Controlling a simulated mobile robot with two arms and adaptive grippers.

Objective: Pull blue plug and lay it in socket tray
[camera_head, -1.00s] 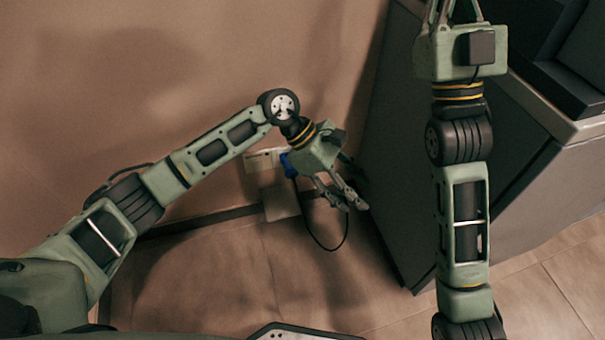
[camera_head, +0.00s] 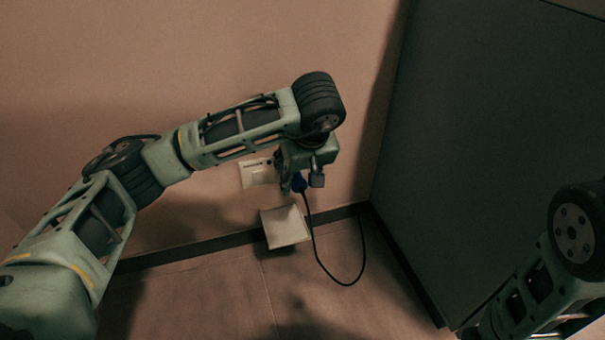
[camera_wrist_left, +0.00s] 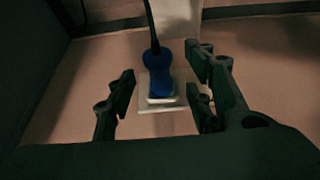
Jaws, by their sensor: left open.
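In the head view my left wrist hides part of the plate and the fingers are hard to make out. The pale tray (camera_head: 285,227) is below the plate, near the floor. My right gripper is out of view.
The plug's black cable (camera_head: 347,283) loops down onto the floor right of the tray. A large dark grey cabinet (camera_head: 470,130) stands at the right, near the wall corner. The floor in front of the tray looks clear.

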